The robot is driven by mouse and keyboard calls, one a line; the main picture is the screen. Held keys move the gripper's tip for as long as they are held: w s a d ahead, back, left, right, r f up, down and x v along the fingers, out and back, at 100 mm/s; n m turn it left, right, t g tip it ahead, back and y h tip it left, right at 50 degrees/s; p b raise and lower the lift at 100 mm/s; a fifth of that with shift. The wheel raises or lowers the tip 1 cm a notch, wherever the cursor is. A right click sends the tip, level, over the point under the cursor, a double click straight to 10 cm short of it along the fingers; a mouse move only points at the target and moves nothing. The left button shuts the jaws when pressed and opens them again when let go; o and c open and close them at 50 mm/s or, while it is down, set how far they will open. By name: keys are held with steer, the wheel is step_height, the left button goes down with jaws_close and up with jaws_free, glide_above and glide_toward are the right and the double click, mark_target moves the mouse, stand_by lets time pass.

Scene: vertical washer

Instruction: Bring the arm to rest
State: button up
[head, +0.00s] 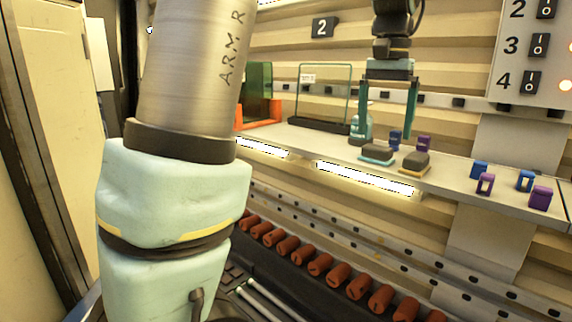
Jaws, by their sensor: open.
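My gripper (387,130) hangs with its two teal fingers pointing down and wide apart, above the shelf at centre right. Nothing shows held between the fingers. A thick link of my arm, marked ARM R, and its pale teal joint stand large at left and hide part of the scene. The gripper's upper wrist runs out of the top of the picture. The left finger overlaps a teal bottle (356,131); I cannot tell whether they touch.
The shelf (455,180) holds a dark block on a teal pad (377,153), another on an orange pad (414,163), and several blue and purple pieces. A glass pane (323,92) stands behind. Several red-brown cylinders (339,274) line up below. A numbered switch panel (530,55) is upper right.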

steer(key=w+a+f+n, duration=0.2)
steer(key=a+f+n, duration=0.1)
steer(key=a+f, duration=0.85)
steer(key=s+a+f+n, duration=0.1)
steer(key=s+a+f, duration=0.3)
steer(key=a, duration=0.3)
steer(key=s+a+f+n+t, duration=0.1)
steer(key=s+a+f+n, duration=0.1)
steer(key=s+a+f, duration=0.2)
steer(key=a+f, duration=0.2)
steer(key=a, duration=0.1)
steer(key=shift+s+a+f, duration=0.15)
steer(key=shift+a+f, duration=0.25)
